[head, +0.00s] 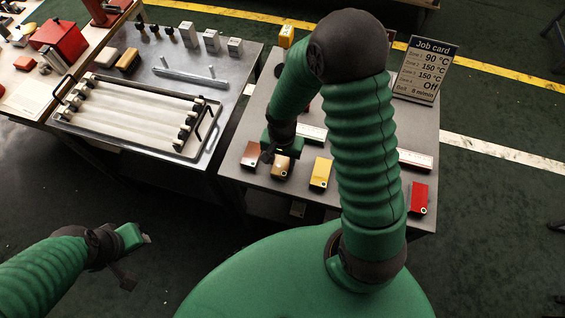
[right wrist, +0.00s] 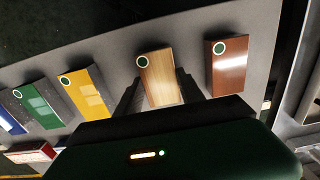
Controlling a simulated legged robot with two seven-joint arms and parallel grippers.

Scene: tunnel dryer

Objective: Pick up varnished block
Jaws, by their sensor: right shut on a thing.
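The varnished block shows as a wood-grained tan block (right wrist: 159,78) with a round white-ringed mark, standing on the grey table. My right gripper (right wrist: 160,92) has one dark finger on each side of it and is shut on it. In the head view the tan block (head: 281,170) stands under my right gripper (head: 283,158), partly hidden by it, and I cannot tell whether it is clear of the table. My left gripper (head: 139,243) hangs over the dark floor at lower left, away from the blocks. Its finger gap is unclear.
A glossy brown block (right wrist: 228,66) stands close on one side, a yellow block (right wrist: 86,92) on the other. Green (right wrist: 40,104) and blue (right wrist: 10,122) blocks stand farther along. A red block (head: 418,198) and job card (head: 425,70) are at right; a roller tray (head: 178,152) stands left.

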